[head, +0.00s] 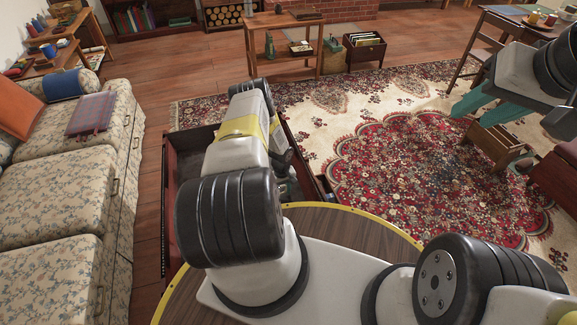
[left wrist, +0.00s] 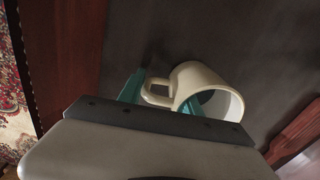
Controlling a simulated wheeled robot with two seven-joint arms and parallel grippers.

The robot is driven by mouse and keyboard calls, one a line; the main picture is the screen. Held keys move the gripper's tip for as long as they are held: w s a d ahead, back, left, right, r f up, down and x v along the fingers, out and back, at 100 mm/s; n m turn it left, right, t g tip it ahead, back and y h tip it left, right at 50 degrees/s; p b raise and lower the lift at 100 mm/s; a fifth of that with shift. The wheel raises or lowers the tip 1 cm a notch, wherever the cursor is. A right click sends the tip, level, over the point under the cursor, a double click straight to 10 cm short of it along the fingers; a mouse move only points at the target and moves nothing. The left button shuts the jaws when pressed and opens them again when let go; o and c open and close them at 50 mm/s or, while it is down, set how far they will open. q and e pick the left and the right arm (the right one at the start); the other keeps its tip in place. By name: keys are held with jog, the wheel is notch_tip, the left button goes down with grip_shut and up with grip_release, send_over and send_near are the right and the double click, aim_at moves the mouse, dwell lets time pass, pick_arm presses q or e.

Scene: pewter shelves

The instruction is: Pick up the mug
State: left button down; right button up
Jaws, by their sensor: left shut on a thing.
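The cream-white mug (left wrist: 207,88) lies on its side over a dark grey surface in the left wrist view, its opening toward the lower right and its handle to the left. My left gripper (left wrist: 160,95) has its teal fingers at the mug's handle side and is shut on the mug. In the head view my left gripper (head: 287,182) is low inside a dark reddish wooden box (head: 171,215), mostly hidden by my arm. I cannot make out the mug there. My right gripper (head: 488,138) is open and empty, at the right side of the head view.
The box's reddish walls (left wrist: 75,50) rise beside the dark floor. A round yellow-edged wooden top (head: 330,222) lies just in front of it. A floral sofa (head: 60,190) stands at left. A patterned rug (head: 400,150) gives open room at right. A wooden side table (head: 285,20) stands behind.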

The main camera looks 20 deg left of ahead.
pick_arm(q)
jog(key=shift+r, duration=0.2)
notch_tip(320, 180, up, 10)
jog(key=shift+f, duration=0.15)
dwell(0.6)
